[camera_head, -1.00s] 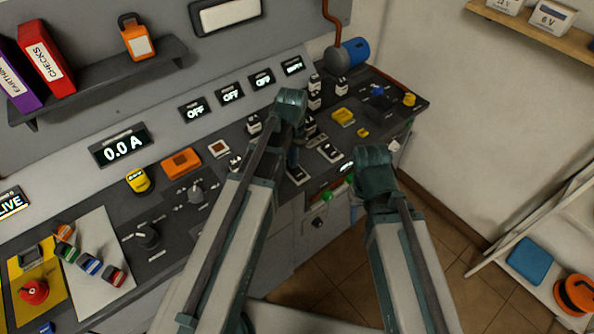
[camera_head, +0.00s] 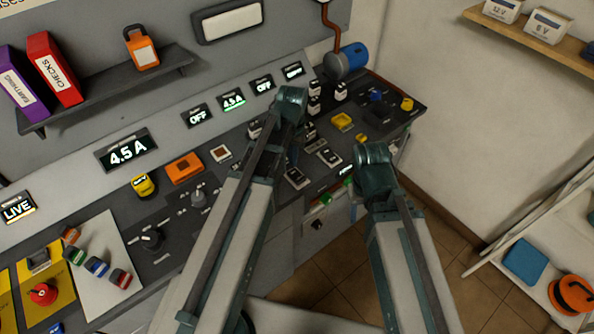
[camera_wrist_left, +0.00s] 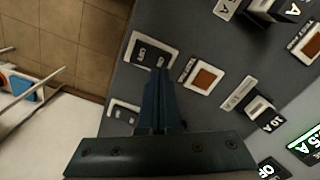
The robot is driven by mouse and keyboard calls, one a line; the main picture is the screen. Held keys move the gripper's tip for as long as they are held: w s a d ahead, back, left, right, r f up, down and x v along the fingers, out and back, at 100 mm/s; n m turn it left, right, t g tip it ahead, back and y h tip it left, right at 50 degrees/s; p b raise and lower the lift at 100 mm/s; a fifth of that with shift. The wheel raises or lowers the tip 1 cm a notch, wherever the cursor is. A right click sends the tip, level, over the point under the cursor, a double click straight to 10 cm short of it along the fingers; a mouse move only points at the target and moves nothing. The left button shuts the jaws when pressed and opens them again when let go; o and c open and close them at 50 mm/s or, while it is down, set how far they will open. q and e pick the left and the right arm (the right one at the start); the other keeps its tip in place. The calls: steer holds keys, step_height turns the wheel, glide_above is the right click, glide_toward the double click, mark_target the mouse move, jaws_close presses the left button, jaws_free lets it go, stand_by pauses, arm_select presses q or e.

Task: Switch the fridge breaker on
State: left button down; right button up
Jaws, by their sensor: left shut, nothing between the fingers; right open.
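The sloped panel (camera_head: 172,225) carries breaker switches below a row of small displays. The second display from the left (camera_head: 233,99) reads 4.5 A and glows green; the others in the row appear to read OFF. I cannot read which breaker is the fridge one. My left gripper (camera_head: 293,158) points down at the switches. In the left wrist view its fingers (camera_wrist_left: 159,75) are shut and empty, with their tips over a black switch in a white plate (camera_wrist_left: 137,44); contact cannot be told. My right gripper (camera_head: 357,205) is at the panel's front edge, its fingers mostly hidden.
A large meter (camera_head: 127,151) reads 4.5 A and a sign (camera_head: 18,209) reads LIVE. A shelf (camera_head: 110,91) holds binders. The floor (camera_head: 335,285) at right is clear.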

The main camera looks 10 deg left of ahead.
mark_target(293, 172)
arm_select(q)
step_height(293, 172, up, 3)
steer(key=p, duration=0.2)
steer(key=shift+r+p, duration=0.15)
steer(key=shift+p, duration=0.15)
arm_select(e)
step_height(293, 172, up, 3)
steer(key=shift+r, duration=0.1)
